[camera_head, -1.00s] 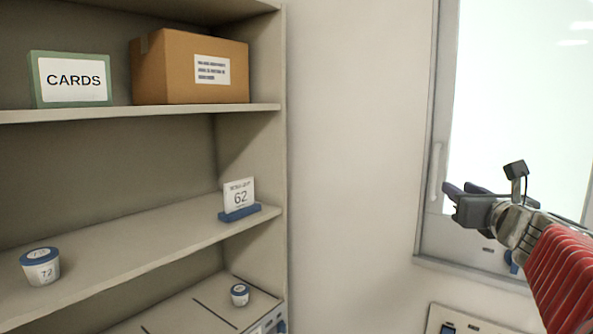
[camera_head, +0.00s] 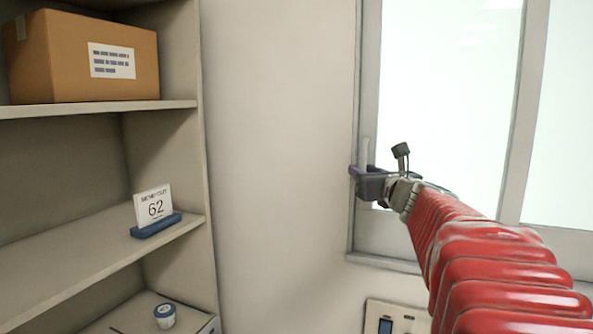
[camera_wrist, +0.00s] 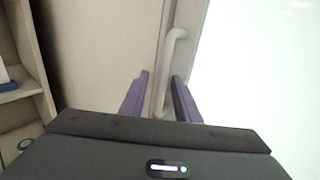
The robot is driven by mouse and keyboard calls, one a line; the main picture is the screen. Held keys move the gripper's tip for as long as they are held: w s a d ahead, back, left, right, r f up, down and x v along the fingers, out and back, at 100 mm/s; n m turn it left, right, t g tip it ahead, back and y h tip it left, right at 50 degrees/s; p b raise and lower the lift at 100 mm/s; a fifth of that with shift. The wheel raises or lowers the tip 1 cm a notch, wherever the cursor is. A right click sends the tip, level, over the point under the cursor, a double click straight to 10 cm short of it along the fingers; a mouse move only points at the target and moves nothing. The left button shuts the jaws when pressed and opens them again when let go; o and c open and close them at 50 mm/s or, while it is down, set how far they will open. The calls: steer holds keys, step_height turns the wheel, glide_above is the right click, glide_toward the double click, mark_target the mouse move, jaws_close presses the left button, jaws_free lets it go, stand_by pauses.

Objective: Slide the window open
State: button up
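The window (camera_head: 445,90) has a bright pane in a grey frame on the right of the head view, and its pane also fills the right of the wrist view (camera_wrist: 255,75). A pale vertical bar handle (camera_head: 365,153) is on the left side of its frame. In the wrist view the handle (camera_wrist: 172,55) runs down between the two purple fingers of my gripper (camera_wrist: 160,95). The fingers are apart, one on each side of the handle, with a visible gap. In the head view my gripper (camera_head: 356,172) is at the handle's lower part. The handle's lower end is partly hidden.
A shelf unit (camera_head: 206,160) stands at the left, holding a cardboard box (camera_head: 80,60), a "62" sign (camera_head: 155,210) and a small tub (camera_head: 165,315). Bare wall (camera_head: 275,150) lies between shelf and window. A switch panel (camera_head: 395,318) is below the window.

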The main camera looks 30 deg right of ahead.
steer(key=shift+s+d, duration=0.1)
steer(key=shift+c, duration=0.8)
jaws_close()
